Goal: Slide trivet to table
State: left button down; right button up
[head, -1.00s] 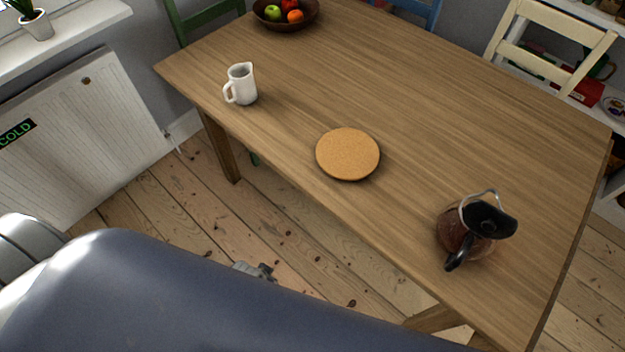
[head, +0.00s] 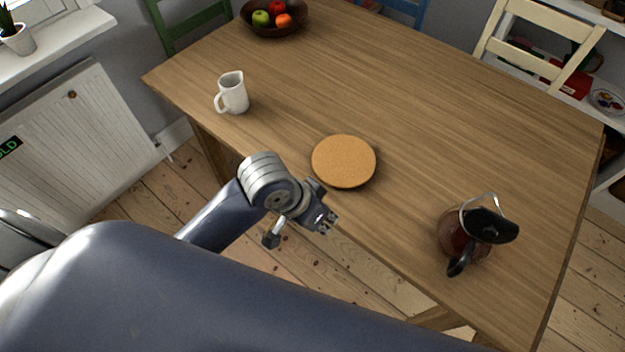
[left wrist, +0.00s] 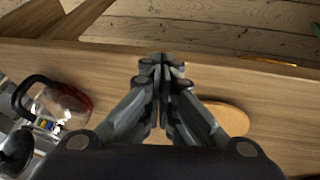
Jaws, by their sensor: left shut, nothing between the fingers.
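The trivet, a round cork disc (head: 344,160), lies flat on the wooden table (head: 430,110) near its front edge. It also shows in the left wrist view (left wrist: 229,118), to the right of the fingers and partly hidden by them. My left gripper (head: 326,222) is at the table's front edge, below the trivet in the head view and apart from it. Its fingers (left wrist: 162,62) are shut with nothing between them. The right gripper is not in view.
A glass coffee pot (head: 468,236) with dark contents stands on the table's right part. A white jug (head: 233,94) stands at the left, and a fruit bowl (head: 291,24) at the back. The tabletop between trivet and bowl is clear. Chairs stand behind.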

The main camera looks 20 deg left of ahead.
pick_arm(q)
jog(key=w+a+r+g+y, duration=0.3)
jog(key=w+a+r+y, duration=0.15)
jog(key=w+a, duration=0.3)
jog(key=shift+n+h, duration=0.35)
jog(key=shift+n, duration=0.05)
jog(key=f, duration=0.3)
jog(key=w+f, duration=0.1)
jog(key=f, duration=0.4)
jog(key=shift+w+d+f, duration=0.2)
jog(key=shift+d+f, duration=0.1)
jog(key=shift+f, duration=0.1)
jog(key=shift+w+d, duration=0.25)
jog(key=shift+w, duration=0.45)
